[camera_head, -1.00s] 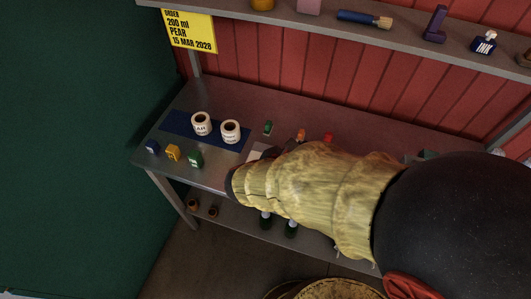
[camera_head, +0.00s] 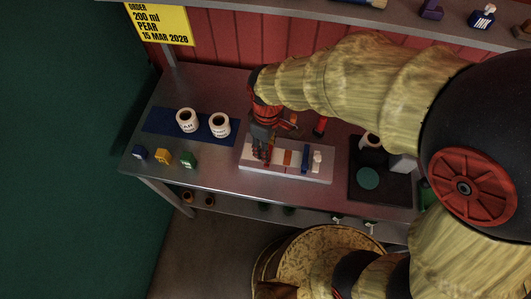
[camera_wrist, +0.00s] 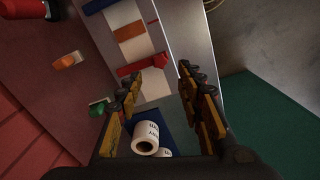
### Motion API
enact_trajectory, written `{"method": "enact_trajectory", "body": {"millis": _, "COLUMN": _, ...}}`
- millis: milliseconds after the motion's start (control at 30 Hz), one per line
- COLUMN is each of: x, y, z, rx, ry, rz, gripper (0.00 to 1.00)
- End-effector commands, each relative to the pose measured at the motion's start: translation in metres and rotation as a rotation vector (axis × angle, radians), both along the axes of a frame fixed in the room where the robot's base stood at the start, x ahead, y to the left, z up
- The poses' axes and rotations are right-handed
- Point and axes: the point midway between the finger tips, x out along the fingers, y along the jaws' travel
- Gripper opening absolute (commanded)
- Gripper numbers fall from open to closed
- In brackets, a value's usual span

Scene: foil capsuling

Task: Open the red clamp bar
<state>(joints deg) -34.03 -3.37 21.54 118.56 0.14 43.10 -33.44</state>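A pale block (camera_head: 272,171) with coloured bars lies on the metal bench. The red clamp bar (camera_wrist: 141,64) shows in the wrist view as a slanting red strip across the block, just ahead of my left fingertip. In the head view my gripper hides most of that end. An orange bar (camera_head: 288,157) and a blue bar (camera_head: 305,157) lie farther right on the block. My gripper (camera_head: 263,152) points down over the block's left end. In the wrist view its fingers (camera_wrist: 158,78) are apart with nothing between them. I cannot tell whether a finger touches the red bar.
Two white labelled rolls (camera_head: 187,120) stand on a blue mat (camera_head: 160,122) at left. Blue, yellow and green blocks (camera_head: 162,157) sit near the front edge. A dark tray (camera_head: 362,194) with a teal disc is at right. Small coloured pieces (camera_wrist: 68,60) stand behind the block.

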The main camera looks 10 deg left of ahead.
Motion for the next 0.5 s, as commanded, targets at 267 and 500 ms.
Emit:
{"method": "enact_trajectory", "body": {"millis": 267, "x": -0.001, "y": -0.001, "z": -0.045, "rx": -0.004, "ry": 0.004, "rz": 0.002, "gripper": 0.37}}
{"method": "enact_trajectory", "body": {"millis": 500, "x": -0.001, "y": -0.001, "z": -0.066, "rx": -0.003, "ry": 0.001, "rz": 0.002, "gripper": 0.37}}
